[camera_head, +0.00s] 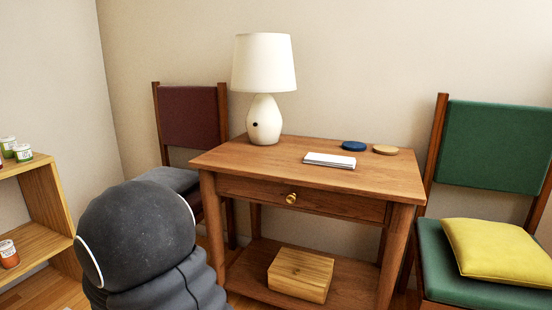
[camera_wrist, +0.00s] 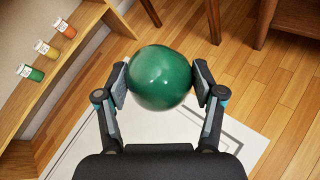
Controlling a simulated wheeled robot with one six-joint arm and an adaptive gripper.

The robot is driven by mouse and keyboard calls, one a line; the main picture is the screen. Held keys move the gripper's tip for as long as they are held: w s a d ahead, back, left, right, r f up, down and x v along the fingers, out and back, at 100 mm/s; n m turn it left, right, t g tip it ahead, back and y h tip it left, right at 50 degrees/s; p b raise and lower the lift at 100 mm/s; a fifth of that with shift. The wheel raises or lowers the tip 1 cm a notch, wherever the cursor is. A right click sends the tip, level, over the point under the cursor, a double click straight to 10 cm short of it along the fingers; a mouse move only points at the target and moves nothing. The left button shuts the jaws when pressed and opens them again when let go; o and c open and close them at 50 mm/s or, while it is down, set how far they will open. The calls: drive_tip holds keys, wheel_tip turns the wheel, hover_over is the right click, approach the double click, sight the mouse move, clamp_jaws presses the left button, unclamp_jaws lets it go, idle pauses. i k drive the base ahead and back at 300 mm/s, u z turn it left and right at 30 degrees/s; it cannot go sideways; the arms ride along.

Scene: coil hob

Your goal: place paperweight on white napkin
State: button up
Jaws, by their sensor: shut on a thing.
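The paperweight (camera_wrist: 160,77) is a smooth, glossy dark-green ball in the wrist view. My gripper (camera_wrist: 161,82) is shut on it, with one finger pad against each side. The ball is held above the floor, away from the table. In the head view, the white napkin (camera_head: 330,160) looks like a flat folded rectangle on the wooden table (camera_head: 240,163), near the middle of its top. Nothing lies on the napkin. My gripper and the paperweight do not show in the head view, where my dark arm fills the lower left.
A white lamp (camera_head: 264,120) stands left of the napkin. A blue coaster (camera_head: 353,146) and a tan coaster (camera_head: 385,150) lie behind it. Chairs flank the table; the right one holds a yellow cushion (camera_head: 498,252). A wooden shelf (camera_head: 50,205) with jars stands at left.

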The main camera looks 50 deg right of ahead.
sight(330, 159)
drive_tip(key=u, duration=0.1)
drive_tip(key=k, duration=0.9)
drive_tip(key=z, duration=0.7)
